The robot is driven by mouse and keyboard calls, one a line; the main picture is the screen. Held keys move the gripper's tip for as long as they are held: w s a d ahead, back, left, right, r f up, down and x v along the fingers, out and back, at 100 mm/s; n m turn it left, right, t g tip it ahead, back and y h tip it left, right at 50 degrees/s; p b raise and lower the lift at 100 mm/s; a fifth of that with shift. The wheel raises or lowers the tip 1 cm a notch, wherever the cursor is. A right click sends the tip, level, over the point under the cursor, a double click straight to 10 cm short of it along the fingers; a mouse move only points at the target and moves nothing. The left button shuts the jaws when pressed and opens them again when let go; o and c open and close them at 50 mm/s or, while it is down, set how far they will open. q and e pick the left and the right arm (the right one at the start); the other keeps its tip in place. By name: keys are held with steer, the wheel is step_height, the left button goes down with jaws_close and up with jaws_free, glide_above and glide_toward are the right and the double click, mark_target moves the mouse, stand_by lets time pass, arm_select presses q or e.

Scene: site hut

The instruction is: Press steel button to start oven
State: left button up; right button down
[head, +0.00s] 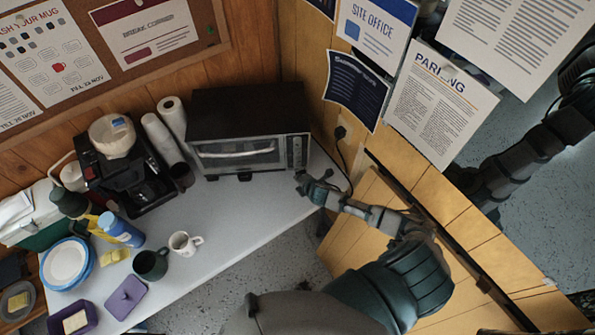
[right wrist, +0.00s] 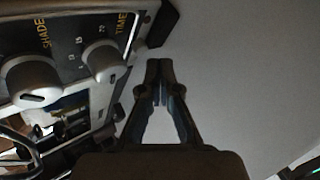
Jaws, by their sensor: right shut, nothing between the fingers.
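The oven (head: 250,125) is a dark toaster oven with a glass door, standing at the back right of the white table. Its control panel (head: 297,151) is on the right side of the front. In the right wrist view the panel fills the upper left, with a SHADE knob (right wrist: 32,82) and a TIME knob (right wrist: 101,62). I cannot clearly make out the steel button. My right gripper (head: 299,181) is shut and empty, in front of the panel's lower end. Its fingertips (right wrist: 159,66) show beside the panel's edge, and I see no contact. My left gripper is not in view.
A coffee maker (head: 128,170) and paper rolls (head: 163,140) stand left of the oven. Mugs (head: 184,244), a blue bottle (head: 121,230) and plates (head: 67,264) are further left. A power cord (head: 342,150) hangs on the right wall. The tabletop before the oven (head: 240,205) is clear.

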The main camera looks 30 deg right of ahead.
steer(key=shift+w, duration=0.1)
steer(key=shift+w+d+r, duration=0.1)
steer(key=shift+w, duration=0.1)
steer(key=shift+w+d, duration=0.15)
steer(key=shift+w, duration=0.25)
stand_by(0.6)
stand_by(0.4)
steer(key=shift+s+a+p, duration=0.3)
steer(key=shift+s+p, duration=0.45)
steer(key=shift+s, duration=0.05)
